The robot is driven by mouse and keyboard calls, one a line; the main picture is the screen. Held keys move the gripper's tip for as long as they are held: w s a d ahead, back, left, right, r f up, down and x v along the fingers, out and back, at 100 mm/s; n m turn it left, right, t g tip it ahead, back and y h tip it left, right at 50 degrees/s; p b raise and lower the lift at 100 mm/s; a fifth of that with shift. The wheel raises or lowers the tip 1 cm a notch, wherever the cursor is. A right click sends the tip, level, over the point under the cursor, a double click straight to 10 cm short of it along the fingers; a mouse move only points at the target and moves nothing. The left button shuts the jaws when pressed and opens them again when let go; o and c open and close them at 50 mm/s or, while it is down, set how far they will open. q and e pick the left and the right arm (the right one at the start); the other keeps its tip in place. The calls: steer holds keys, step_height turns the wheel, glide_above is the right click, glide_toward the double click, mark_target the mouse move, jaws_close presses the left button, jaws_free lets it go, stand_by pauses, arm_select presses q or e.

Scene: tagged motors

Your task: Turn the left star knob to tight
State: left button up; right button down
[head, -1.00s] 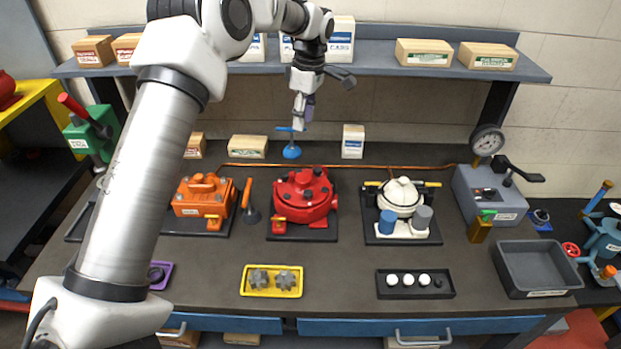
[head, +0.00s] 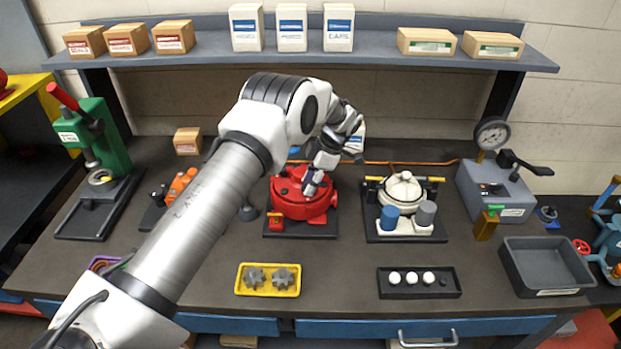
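My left gripper (head: 311,186) points down at the top of the red motor (head: 290,206) at the middle of the bench, in the head view. Its fingertips are at or just above the motor's lid, right of its middle. The fingers are small and dark, so I cannot tell whether they are open or shut, or whether they touch anything. The gripper and wrist hide part of the lid. Dark knobs on the lid are too small to tell for certain as star knobs. My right gripper is not in view.
A white motor (head: 401,188) stands to the right and an orange motor (head: 178,184) to the left, partly behind my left arm. In front lie a yellow tray (head: 268,292) with grey star-shaped parts and a black tray (head: 420,293). The bench between is clear.

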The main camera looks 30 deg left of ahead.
arm_select(q)
steer(key=shift+s, duration=0.1)
steer(key=shift+s+r, duration=0.1)
steer(key=shift+s, duration=0.05)
jaws_close()
